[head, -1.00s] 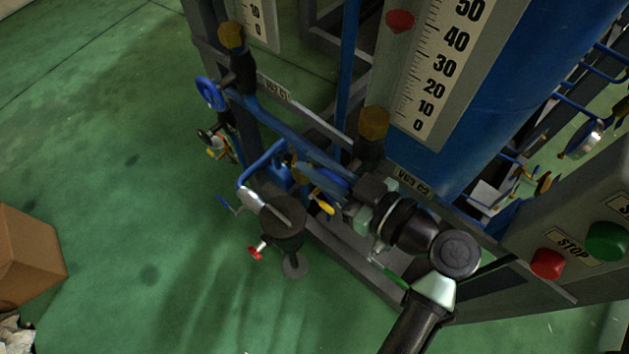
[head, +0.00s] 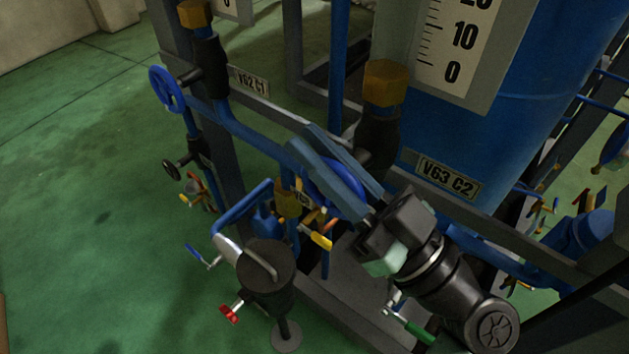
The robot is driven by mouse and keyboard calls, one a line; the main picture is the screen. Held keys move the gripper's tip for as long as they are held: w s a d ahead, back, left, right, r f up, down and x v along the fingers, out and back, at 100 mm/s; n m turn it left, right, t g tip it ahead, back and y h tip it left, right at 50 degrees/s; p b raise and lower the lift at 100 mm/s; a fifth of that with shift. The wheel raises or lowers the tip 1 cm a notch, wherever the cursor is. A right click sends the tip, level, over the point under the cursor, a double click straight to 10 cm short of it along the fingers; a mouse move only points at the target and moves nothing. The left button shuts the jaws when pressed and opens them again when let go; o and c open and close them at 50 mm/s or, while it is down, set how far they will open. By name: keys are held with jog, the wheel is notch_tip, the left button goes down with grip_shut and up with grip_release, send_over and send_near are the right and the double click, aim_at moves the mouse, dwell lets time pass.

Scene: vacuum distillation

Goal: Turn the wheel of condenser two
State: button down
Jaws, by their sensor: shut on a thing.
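A blue handwheel (head: 352,201) sits on the blue pipe below the brown-capped black valve (head: 382,84), near the label "V63 C2" (head: 448,178). My gripper (head: 306,142) reaches in from the lower right. Its two long fingers lie across the wheel and are shut on it. The fingers hide part of the rim and the hub. Another blue handwheel (head: 166,89) stands free at the upper left, near the label "V62 C1" (head: 249,81).
A dark cylindrical pot (head: 266,268) with a red-handled tap (head: 231,312) stands below and left of my gripper. Yellow-handled valves and blue pipes crowd the space under the wheel. The blue column (head: 535,90) rises behind on the right. Green floor (head: 80,200) is open at left.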

jog(key=shift+s+d+f+y+b, duration=0.15)
jog(key=shift+y+b, duration=0.15)
jog(key=shift+b, duration=0.7)
jog(key=shift+r+t, duration=0.2)
jog(key=shift+t, duration=0.1)
jog(key=c, duration=0.9)
grip_release()
jog(key=b+v, duration=0.2)
jog(key=v, duration=1.1)
jog(key=shift+f, duration=0.1)
